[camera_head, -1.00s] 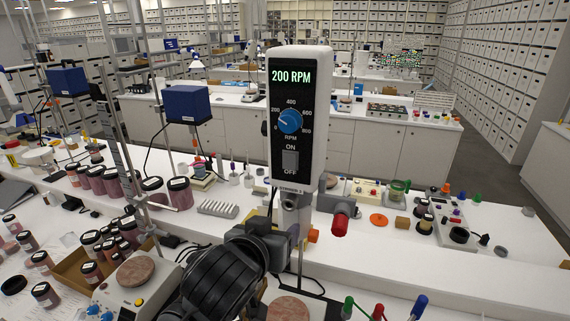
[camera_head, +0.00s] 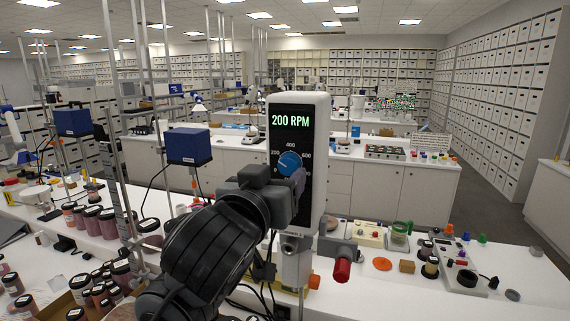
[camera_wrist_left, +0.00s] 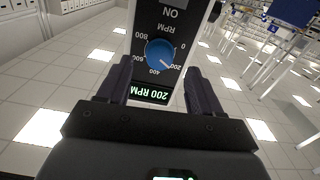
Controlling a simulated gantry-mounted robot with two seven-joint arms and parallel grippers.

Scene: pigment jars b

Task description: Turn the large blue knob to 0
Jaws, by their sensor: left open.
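The large blue knob (camera_head: 290,163) is on the black front panel of the upright white stirrer head (camera_head: 316,150). Its green display (camera_head: 290,121) reads 200 RPM. In the left wrist view the panel appears upside down, and the blue knob (camera_wrist_left: 160,53) has its pale pointer line toward the 200 mark. My left gripper (camera_head: 292,182) is raised in front of the panel, hiding the switch below the knob. In the left wrist view my left gripper (camera_wrist_left: 157,78) is open, with one finger on each side of the panel and nothing held. Contact with the knob is not visible.
A clamp with a red handle (camera_head: 342,269) sticks out beside the stirrer's stand. Blue boxes on stands (camera_head: 188,146) and dark-lidded jars (camera_head: 107,222) are to the left. Small items, including an orange disc (camera_head: 382,264), lie on the white bench at right.

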